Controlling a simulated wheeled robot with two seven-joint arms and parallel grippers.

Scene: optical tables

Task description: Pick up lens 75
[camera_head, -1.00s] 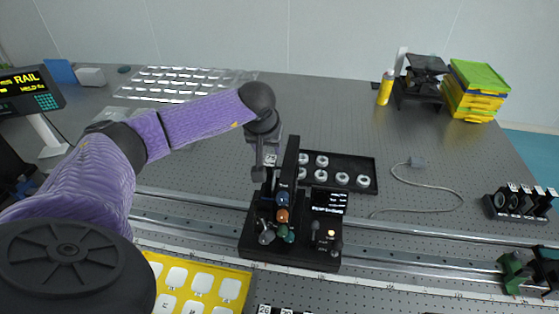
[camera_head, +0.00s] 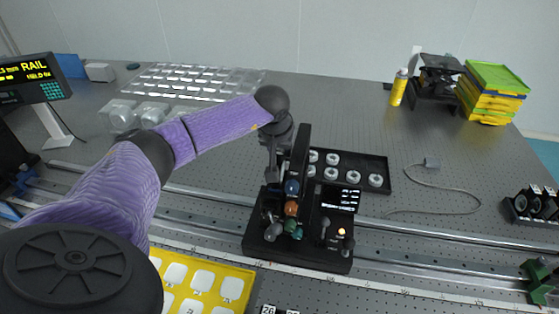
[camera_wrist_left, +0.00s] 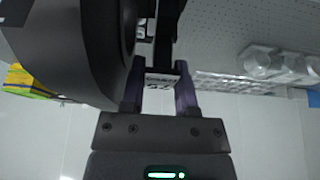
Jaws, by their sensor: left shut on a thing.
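My left gripper (camera_head: 271,178) points down beside the tall black upright of a dark bench device (camera_head: 300,258), in the head view. In the left wrist view the fingers (camera_wrist_left: 159,92) are shut on a dark piece with a small white label (camera_wrist_left: 160,79). The label is upside down and seems to read 75, so I take the piece for lens 75. A large dark curved shape (camera_wrist_left: 75,45) fills the upper left of that view; I cannot tell whether it belongs to the lens. In the head view the held piece is mostly hidden. My right gripper is not in view.
A black tray (camera_head: 380,160) with several white rings lies right behind the device. Rails (camera_head: 430,231) cross the table. A yellow tray (camera_head: 251,280) is in front. Clear containers (camera_head: 118,115) stand behind my arm. Black lens mounts (camera_head: 530,206) are at far right.

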